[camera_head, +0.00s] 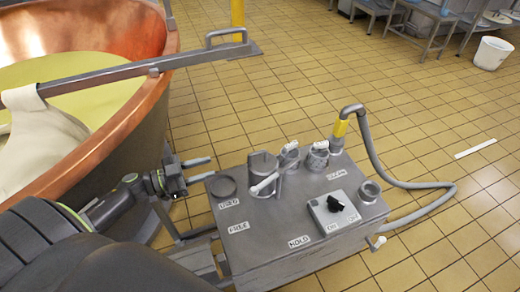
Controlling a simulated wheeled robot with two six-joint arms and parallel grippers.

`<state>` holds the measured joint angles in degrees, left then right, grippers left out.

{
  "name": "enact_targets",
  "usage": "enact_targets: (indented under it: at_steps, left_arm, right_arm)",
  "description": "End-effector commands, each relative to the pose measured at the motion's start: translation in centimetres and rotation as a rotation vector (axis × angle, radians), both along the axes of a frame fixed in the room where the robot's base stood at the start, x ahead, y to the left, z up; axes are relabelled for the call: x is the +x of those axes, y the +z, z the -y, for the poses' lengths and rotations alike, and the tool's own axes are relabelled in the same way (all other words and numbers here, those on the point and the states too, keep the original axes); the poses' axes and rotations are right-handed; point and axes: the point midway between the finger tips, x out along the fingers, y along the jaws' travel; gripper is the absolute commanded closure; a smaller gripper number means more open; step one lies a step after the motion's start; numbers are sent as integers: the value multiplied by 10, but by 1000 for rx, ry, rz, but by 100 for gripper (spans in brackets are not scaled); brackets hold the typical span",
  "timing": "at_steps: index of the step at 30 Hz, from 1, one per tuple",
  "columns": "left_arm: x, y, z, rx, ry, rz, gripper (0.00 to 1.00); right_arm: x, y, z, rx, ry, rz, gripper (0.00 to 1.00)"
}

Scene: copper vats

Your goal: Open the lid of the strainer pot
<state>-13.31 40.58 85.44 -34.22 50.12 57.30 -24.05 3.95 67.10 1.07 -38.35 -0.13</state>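My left gripper (199,170) comes in from the left, at the left edge of the grey metal box. Its two grey fingers are apart with nothing between them, and they point right toward a grey cylindrical pot (262,163). The pot stands upright on the box top, a short gap from the fingertips. A white-tipped handle or lever lies in front of it. Two smaller grey fittings with white tops (289,152) (318,155) stand to its right. I cannot tell for certain which of these is the strainer pot, or whether its lid is shut. My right gripper is not in view.
The grey box (265,235) carries labels, a round recess (223,187), a switch panel with a black knob (334,203) and a round socket (369,191). A grey hose (375,150) loops off its right side. A large copper vat (150,110) fills the upper left. Tiled floor lies open at right.

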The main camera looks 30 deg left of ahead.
Motion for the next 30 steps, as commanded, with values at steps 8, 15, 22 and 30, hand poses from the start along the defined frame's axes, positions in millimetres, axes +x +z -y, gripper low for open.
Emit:
enact_targets:
  at_steps: [8,15,22,30]
  left_arm:
    - [44,2,39,-6,4,5,68]
    - [84,2,73,-5,5,5,68]
    - [111,1,97,-4,6,2,68]
    - [121,0,105,-2,6,0,68]
  right_arm:
    - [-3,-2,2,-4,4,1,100]
    - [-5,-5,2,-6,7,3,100]
    - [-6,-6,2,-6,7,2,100]
    - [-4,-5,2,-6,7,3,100]
